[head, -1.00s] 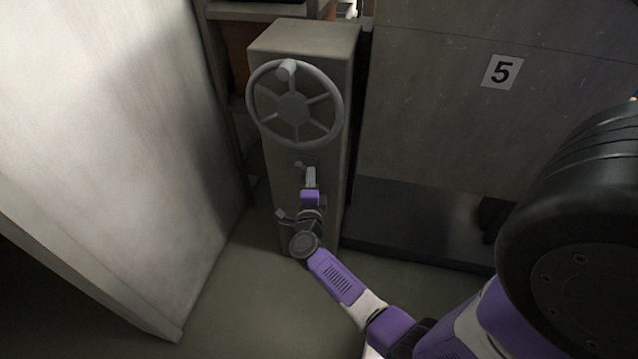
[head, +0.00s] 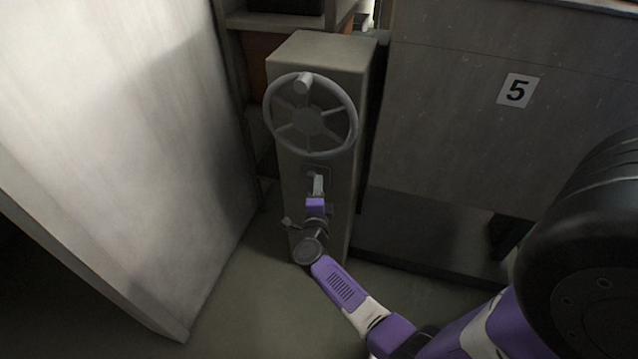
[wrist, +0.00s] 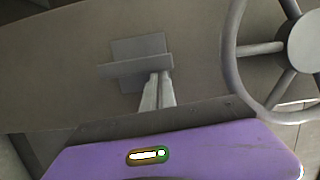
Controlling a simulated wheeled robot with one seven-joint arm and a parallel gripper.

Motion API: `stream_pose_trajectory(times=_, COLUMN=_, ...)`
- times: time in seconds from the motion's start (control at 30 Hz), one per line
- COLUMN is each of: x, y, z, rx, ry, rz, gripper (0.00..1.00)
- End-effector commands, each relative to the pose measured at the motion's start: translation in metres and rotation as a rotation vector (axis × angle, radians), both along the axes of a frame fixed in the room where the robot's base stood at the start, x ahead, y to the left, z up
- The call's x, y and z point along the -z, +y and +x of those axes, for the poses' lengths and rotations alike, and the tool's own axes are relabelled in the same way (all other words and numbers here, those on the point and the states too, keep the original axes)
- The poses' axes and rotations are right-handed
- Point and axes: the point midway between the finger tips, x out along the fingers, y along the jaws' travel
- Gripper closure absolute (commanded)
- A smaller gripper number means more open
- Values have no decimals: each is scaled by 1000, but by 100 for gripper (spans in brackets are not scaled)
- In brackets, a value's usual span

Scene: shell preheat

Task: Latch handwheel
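The grey handwheel (head: 308,122), with spokes and a knob at its top, is on the upper front of a grey column. Below it is a small latch plate (head: 317,170), which the wrist view shows as a square plate with a horizontal bar (wrist: 135,66) across it. My gripper (head: 318,185) is in front of this plate, below the wheel. In the wrist view its two fingers (wrist: 160,80) are side by side, close together, with nothing visible between them. Their tips are at the bar's right part; whether they touch it I cannot tell. The wheel's hub (wrist: 303,43) is at the right there.
A dark low ledge (head: 430,235) runs along the wall's foot. Some floor (head: 250,300) is clear in front.

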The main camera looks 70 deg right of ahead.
Motion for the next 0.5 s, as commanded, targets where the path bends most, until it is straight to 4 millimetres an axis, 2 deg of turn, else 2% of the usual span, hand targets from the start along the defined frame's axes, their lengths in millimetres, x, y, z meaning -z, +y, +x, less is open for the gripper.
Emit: stream_pose_trajectory(times=0.5, x=-9, y=1, z=7, rx=-6, ry=126, rz=-9, gripper=100)
